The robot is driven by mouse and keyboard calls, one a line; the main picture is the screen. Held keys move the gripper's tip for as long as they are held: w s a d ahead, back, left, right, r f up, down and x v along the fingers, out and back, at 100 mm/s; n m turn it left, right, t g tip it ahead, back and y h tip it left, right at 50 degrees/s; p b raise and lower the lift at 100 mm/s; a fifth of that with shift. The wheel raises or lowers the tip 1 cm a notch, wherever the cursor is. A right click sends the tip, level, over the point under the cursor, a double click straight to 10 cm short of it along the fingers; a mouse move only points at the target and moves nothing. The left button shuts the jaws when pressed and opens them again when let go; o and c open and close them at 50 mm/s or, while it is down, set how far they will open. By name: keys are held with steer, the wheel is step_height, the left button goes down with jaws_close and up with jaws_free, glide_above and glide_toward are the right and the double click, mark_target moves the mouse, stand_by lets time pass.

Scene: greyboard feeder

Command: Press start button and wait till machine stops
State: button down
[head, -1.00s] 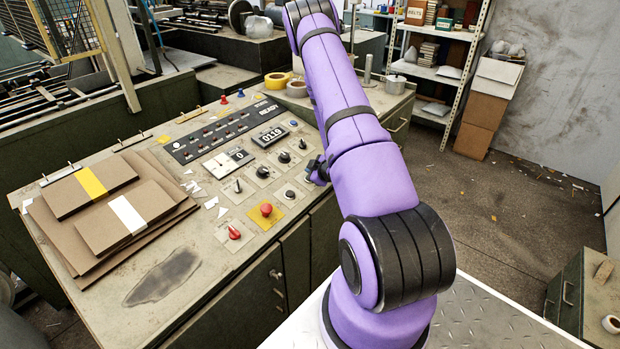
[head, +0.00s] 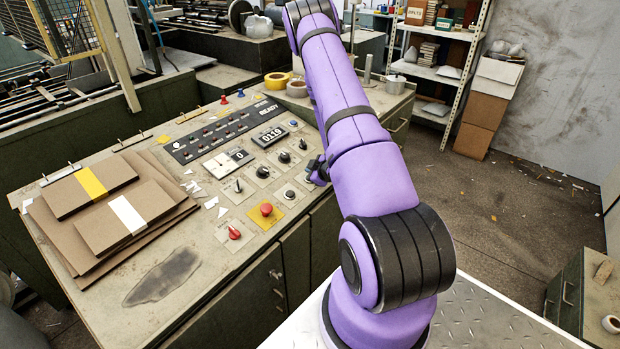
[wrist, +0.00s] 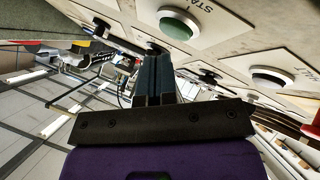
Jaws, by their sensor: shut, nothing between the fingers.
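The start button is a round green cap (wrist: 180,23) in a pale metal ring on a plate with letters reading "STA" beside it, at the top of the wrist view. My gripper (wrist: 155,62) is shut and empty, its dark fingertips below the green cap in the picture and seemingly apart from it. In the head view, my purple arm hides the start button and most of my gripper. The machine's control panel (head: 205,245) shows a lit "READY" display (head: 268,108) and a counter (head: 269,135) reading 0119.
A red mushroom button (head: 266,209), a red knob (head: 234,232) and several black knobs lie on the panel. Brown board stacks (head: 128,218) cover its left side. The floor (head: 520,220) at right is mostly clear.

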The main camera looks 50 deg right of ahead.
steer(key=shift+f, duration=0.2)
steer(key=shift+w+f, duration=0.1)
steer(key=shift+f, duration=0.1)
steer(key=shift+w+f, duration=0.15)
steer(key=shift+f, duration=0.3)
stand_by(1.0)
stand_by(0.3)
steer(key=shift+s+r, duration=0.25)
steer(key=shift+r, duration=0.6)
steer(key=shift+r, duration=0.1)
steer(key=shift+s+r, duration=0.2)
steer(key=shift+r, duration=0.6)
steer(key=shift+s+r, duration=0.25)
steer(key=shift+r, duration=0.5)
steer(key=shift+s+r, duration=0.2)
steer(key=shift+r, duration=0.6)
